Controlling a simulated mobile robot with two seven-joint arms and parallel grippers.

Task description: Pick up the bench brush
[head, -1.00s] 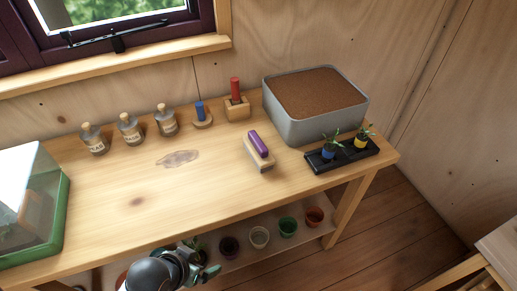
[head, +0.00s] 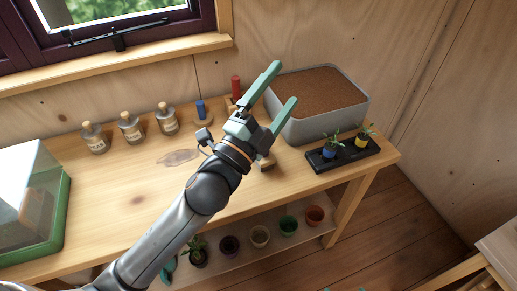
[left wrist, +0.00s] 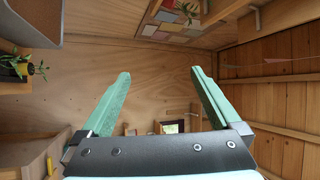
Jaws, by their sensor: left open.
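The bench brush, a pale wooden block with a purple top in the earlier head view, lies on the wooden bench (head: 110,190). Now only a small wooden end of the brush (head: 267,164) shows, beside my left wrist; the rest is hidden behind my arm. My left gripper (head: 285,83) is open and empty, with green fingers spread wide above the bench, in front of the grey tray in the picture. In the left wrist view the open fingers (left wrist: 160,73) have nothing between them, and the brush is not seen. Small teal tips at the head view's bottom edge may be my right gripper (head: 327,289).
A grey tray of brown soil (head: 312,128) and a black holder with two small plants (head: 325,165) stand at the right. Corked bottles (head: 130,128), blue (head: 201,110) and red (head: 236,86) pieces stand at the back. A green-based glass case (head: 60,215) is left.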

